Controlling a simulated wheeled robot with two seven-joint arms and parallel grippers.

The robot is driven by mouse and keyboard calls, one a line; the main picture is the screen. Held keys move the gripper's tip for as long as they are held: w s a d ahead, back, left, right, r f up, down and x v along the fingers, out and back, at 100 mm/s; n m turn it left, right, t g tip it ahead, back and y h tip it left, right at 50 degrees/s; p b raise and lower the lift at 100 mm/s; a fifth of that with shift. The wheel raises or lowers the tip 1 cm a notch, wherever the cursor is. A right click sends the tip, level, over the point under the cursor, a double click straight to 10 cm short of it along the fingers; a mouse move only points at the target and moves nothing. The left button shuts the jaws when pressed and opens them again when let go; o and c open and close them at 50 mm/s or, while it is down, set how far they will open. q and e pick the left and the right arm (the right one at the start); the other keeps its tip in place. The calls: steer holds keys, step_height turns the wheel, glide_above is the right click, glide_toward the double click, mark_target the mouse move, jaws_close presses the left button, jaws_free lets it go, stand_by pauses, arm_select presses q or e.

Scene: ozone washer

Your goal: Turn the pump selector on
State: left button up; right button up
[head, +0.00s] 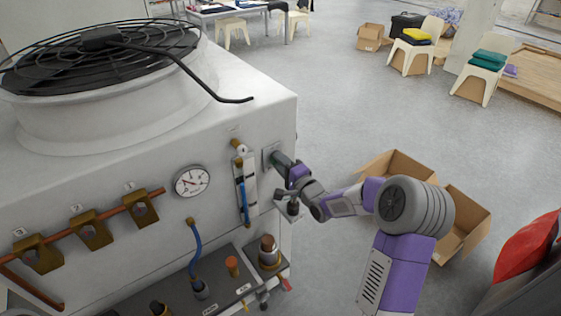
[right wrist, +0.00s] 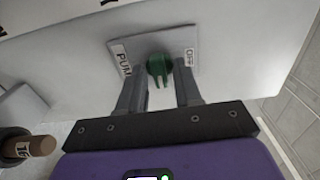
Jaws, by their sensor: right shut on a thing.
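The pump selector is a green knob (right wrist: 158,66) on a small grey plate (right wrist: 188,42) fixed to the white machine. In the right wrist view the plate carries a partly hidden label starting "PUM" on the left and an "OFF" label on the right. My right gripper (right wrist: 160,76) has a finger on each side of the knob and is shut on it. In the head view my right gripper (head: 285,163) reaches the plate (head: 269,156) at the machine's right end and hides most of the knob. My left gripper is not in view.
The white machine (head: 265,90) has a black fan guard on top. A pressure gauge (head: 191,181) and a blue-filled tube (head: 244,195) are left of the gripper. A small bottle (head: 268,250) stands below. Open cardboard boxes (head: 470,215) lie on the floor at right.

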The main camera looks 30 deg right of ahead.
stand_by(0.5)
steer(key=o, duration=0.7)
steer(key=s, duration=0.7)
steer(key=shift+s+d, duration=0.3)
